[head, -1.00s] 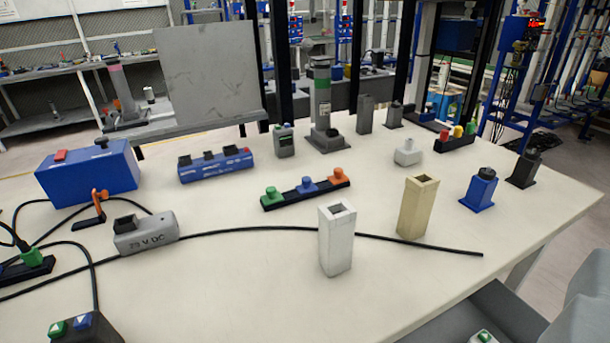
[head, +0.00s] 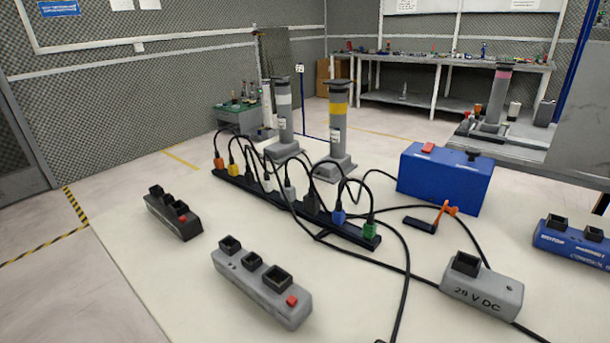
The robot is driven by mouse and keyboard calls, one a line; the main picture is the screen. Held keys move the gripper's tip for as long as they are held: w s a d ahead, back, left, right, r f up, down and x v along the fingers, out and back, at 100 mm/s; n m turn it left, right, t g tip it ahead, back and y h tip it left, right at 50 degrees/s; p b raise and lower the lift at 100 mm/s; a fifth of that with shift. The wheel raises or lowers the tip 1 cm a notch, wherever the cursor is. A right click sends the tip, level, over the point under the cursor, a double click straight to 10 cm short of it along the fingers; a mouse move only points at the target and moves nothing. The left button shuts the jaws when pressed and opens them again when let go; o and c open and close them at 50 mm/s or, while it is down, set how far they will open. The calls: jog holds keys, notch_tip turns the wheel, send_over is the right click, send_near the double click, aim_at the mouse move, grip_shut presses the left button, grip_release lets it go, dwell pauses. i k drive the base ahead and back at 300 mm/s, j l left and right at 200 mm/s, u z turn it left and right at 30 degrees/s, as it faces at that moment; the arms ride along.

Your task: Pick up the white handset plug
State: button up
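A long black strip (head: 228,180) lies across the table with several coloured plugs standing in a row along it, each with a black cable arching from its top. A white plug (head: 267,182) stands near the middle of the row. A light grey or whitish plug (head: 290,190) stands just right of it. I cannot tell for sure which of the two is the handset plug. An orange plug (head: 219,162), a yellow plug (head: 233,169), a blue plug (head: 339,216) and a green plug (head: 369,231) also stand on the strip. My gripper is not in view.
A grey socket block (head: 262,285) and a dark socket block (head: 172,215) lie in front. A blue box (head: 445,178) and a grey 28 V DC block (head: 481,284) are on the right. Two posts (head: 338,125) (head: 284,115) rise behind the strip. Loose cables cross the table.

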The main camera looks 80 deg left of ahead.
aim_at(267, 182)
jog(key=u, duration=2.35)
